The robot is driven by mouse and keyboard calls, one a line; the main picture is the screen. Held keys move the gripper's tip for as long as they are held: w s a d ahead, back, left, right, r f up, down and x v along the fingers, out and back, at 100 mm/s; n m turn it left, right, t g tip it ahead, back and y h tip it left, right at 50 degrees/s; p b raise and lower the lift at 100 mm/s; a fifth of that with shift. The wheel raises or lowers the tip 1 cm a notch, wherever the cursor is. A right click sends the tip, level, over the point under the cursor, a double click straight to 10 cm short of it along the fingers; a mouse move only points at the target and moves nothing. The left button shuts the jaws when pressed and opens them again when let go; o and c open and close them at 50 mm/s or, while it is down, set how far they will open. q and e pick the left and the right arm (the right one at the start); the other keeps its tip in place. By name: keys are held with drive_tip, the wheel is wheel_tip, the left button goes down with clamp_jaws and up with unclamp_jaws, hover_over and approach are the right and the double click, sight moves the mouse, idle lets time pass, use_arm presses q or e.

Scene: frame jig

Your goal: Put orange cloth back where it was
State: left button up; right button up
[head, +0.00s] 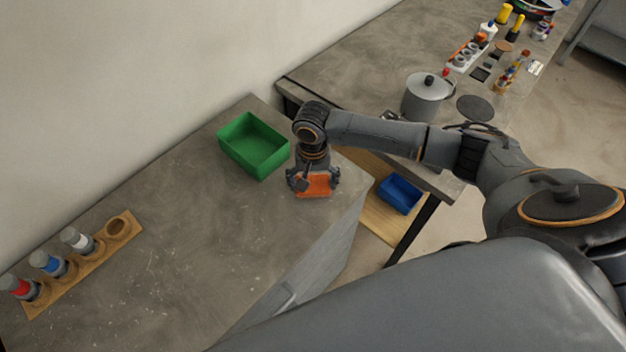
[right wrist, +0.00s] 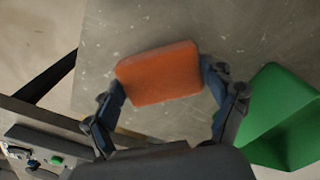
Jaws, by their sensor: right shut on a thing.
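The orange cloth (head: 314,188) is a folded, block-like orange piece at the right part of the grey counter, near its edge. It also shows in the right wrist view (right wrist: 160,72). My right gripper (head: 313,182) comes down over the cloth, with a finger at each side of it, and is shut on it. In the right wrist view the fingers (right wrist: 163,88) flank the cloth's two ends. I cannot tell whether the cloth touches the counter or hangs just above it. My left gripper is not in view.
A green bin (head: 254,146) stands just left of my right gripper. A wooden rack (head: 85,262) with several capped bottles lies at the far left. A blue bin (head: 399,194) sits lower down, right of the counter. A pot (head: 425,98) stands on the back table. The counter's middle is clear.

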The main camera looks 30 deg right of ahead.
sight(313, 184)
drive_tip(key=shift+f, duration=0.15)
drive_tip(key=o, duration=0.9)
drive_tip(key=shift+c, duration=0.2)
wheel_tip(313, 184, up, 12)
drive_tip(key=b, duration=0.1)
drive_tip(key=shift+r+b, duration=0.2)
drive_tip(key=shift+b, duration=0.15)
